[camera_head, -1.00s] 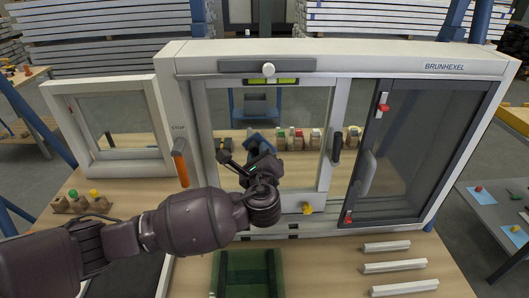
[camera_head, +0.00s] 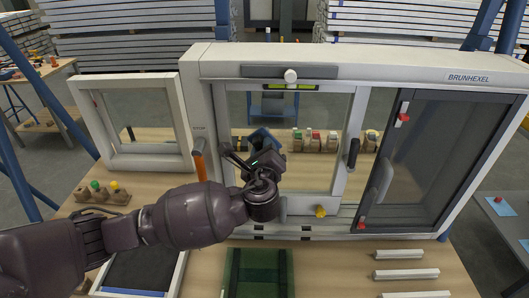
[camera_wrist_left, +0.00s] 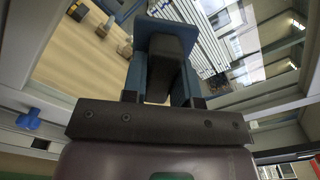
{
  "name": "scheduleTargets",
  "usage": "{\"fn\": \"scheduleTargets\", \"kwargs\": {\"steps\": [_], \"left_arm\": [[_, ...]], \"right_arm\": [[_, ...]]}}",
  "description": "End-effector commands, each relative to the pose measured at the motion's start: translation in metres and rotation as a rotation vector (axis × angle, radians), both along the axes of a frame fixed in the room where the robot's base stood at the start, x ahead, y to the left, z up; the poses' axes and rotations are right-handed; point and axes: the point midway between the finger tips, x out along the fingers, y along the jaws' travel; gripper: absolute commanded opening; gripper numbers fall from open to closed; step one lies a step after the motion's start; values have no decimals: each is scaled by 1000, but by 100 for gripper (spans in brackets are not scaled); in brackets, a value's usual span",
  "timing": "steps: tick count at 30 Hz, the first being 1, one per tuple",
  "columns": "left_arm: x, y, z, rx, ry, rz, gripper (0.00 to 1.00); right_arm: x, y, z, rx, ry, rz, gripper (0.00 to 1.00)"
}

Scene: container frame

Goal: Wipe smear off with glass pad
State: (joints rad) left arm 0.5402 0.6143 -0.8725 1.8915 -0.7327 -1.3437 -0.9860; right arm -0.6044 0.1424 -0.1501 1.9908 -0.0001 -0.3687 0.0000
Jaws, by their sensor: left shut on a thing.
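My left gripper (camera_head: 262,157) is in front of the window's left glass pane (camera_head: 318,172), toward its left side. It is shut on the glass pad (camera_head: 264,137), a blue plate with a dark grip block. The wrist view shows the pad (camera_wrist_left: 149,29) beyond my left gripper (camera_wrist_left: 165,88), with the dark block between the fingers. The pad faces the glass; I cannot tell whether it touches. I cannot make out a smear on the pane; the gripper and pad cover part of it. My right gripper is not in view.
The large white frame (camera_head: 345,58) has a dark sliding sash (camera_head: 430,160) at right. A smaller framed pane (camera_head: 128,168) stands at left by an orange handle (camera_head: 199,166). A green tray (camera_head: 231,279) and white bars (camera_head: 407,274) lie on the bench in front.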

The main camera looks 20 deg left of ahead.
Motion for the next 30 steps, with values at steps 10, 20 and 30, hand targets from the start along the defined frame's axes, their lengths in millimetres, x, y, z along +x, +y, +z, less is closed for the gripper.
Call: {"fn": "scheduleTargets", "kwargs": {"steps": [10, 20, 30], "left_arm": [[5, -19, 1, -1, -2, 0, 8], [9, -38, 0, -1, 0, 0, 8], [14, -53, 0, -1, -1, -1, 8]], "right_arm": [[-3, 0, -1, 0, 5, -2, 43], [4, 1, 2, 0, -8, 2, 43], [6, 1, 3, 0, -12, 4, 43]]}}
